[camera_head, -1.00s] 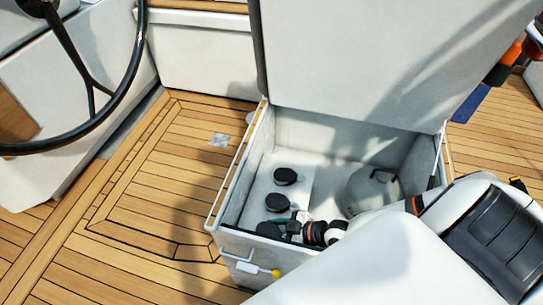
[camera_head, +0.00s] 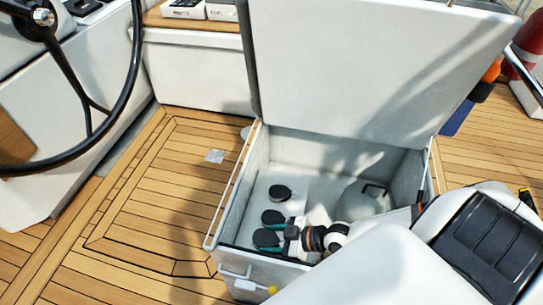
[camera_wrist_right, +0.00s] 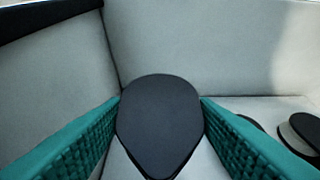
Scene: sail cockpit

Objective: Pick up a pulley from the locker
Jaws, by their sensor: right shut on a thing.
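The locker is an open grey-white box (camera_head: 233,190) in the head view. My right gripper (camera_head: 268,239) reaches into it from the right, and its teal fingers are shut on a dark, rounded pulley (camera_head: 266,238). The wrist view shows this pulley (camera_wrist_right: 160,122) between the textured finger pads (camera_wrist_right: 160,130). It looks slightly above the locker floor, though the gap is hard to judge. Two similar dark pulleys lie on the floor beyond it, the nearer (camera_head: 273,217) and the farther (camera_head: 280,193). My left gripper is out of view.
A grey rounded container with a handle (camera_head: 362,203) stands in the locker's right part. The raised lid (camera_head: 350,75) stands behind the opening. A steering wheel (camera_head: 134,75) is at left.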

